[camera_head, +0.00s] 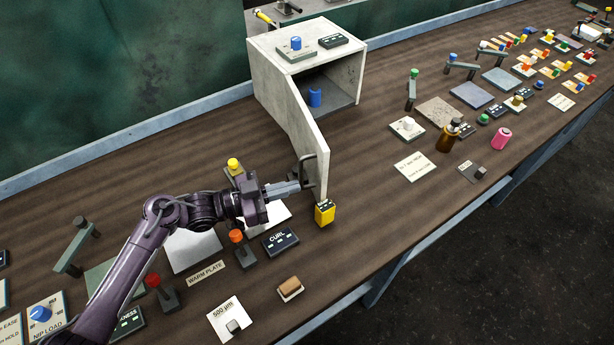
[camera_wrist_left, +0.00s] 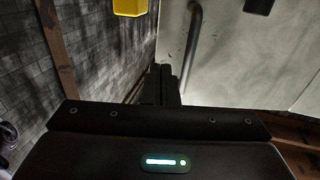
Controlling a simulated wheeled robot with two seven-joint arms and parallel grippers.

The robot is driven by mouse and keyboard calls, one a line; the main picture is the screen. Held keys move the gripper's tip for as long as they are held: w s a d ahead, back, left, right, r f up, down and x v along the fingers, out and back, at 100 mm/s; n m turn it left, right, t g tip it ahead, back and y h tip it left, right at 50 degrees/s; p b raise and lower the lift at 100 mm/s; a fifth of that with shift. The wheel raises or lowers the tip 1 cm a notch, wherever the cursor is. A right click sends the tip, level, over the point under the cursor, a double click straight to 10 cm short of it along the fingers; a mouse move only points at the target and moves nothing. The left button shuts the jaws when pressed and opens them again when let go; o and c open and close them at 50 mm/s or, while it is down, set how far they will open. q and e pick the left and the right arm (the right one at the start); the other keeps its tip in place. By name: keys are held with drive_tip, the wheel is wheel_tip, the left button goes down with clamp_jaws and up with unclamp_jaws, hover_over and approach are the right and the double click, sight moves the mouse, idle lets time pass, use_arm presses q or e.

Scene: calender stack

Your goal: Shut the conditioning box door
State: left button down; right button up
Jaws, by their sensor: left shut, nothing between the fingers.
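The conditioning box (camera_head: 272,70) is a pale grey open-fronted box on the bench. Its door (camera_head: 308,140) stands wide open, swung out toward the front of the bench, with a dark bar handle (camera_head: 308,168) on its outer face. A blue object (camera_head: 314,97) stands inside the box. My left gripper (camera_head: 302,186) is shut and empty at the door's outer face, beside the handle. In the left wrist view the shut fingers (camera_wrist_left: 162,84) point at the door panel (camera_wrist_left: 240,55), close to the handle (camera_wrist_left: 191,45); I cannot tell whether they touch. My right gripper is not in view.
A yellow device (camera_head: 325,212) stands by the door's free edge. A black CURL display (camera_head: 280,240) and knobbed levers sit around my left arm. A brown bottle (camera_head: 448,135) and a white card (camera_head: 415,165) lie farther right. Bench between door and card is clear.

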sight(321, 180)
use_arm(q)
drive_tip(key=p+x, duration=0.1)
drive_tip(key=x, duration=0.3)
drive_tip(key=shift+r, duration=0.15)
drive_tip(key=shift+w+d, duration=0.1)
drive_tip(key=shift+d, duration=0.25)
